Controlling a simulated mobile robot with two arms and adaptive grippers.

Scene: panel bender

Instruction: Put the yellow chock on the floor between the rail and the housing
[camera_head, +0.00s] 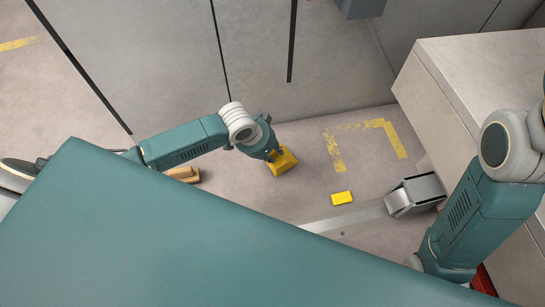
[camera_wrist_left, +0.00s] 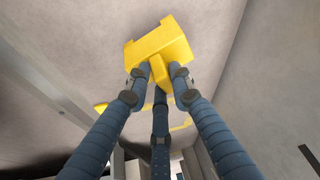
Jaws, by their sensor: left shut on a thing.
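A yellow chock (camera_head: 284,161) is held by my left gripper (camera_head: 273,154) over the grey floor, near the tall grey panels. In the left wrist view the chock (camera_wrist_left: 158,46) is a blocky piece with a narrow stem, and the blue-grey fingers close around that stem. Its gap to the floor is hard to judge. A flat metal rail (camera_head: 345,216) runs along the floor, partly hidden by my teal body. The large grey panels (camera_head: 265,65), likely the housing, stand behind the gripper. My right arm is at the right; its gripper is out of view.
A small flat yellow block (camera_head: 342,198) lies beside the rail. A metal wedge-shaped piece (camera_head: 414,194) sits at the rail's right end. A yellow corner marking (camera_head: 384,124) is on clear floor. A pale cabinet (camera_head: 440,105) stands at right; a tan object (camera_head: 184,174) lies left.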

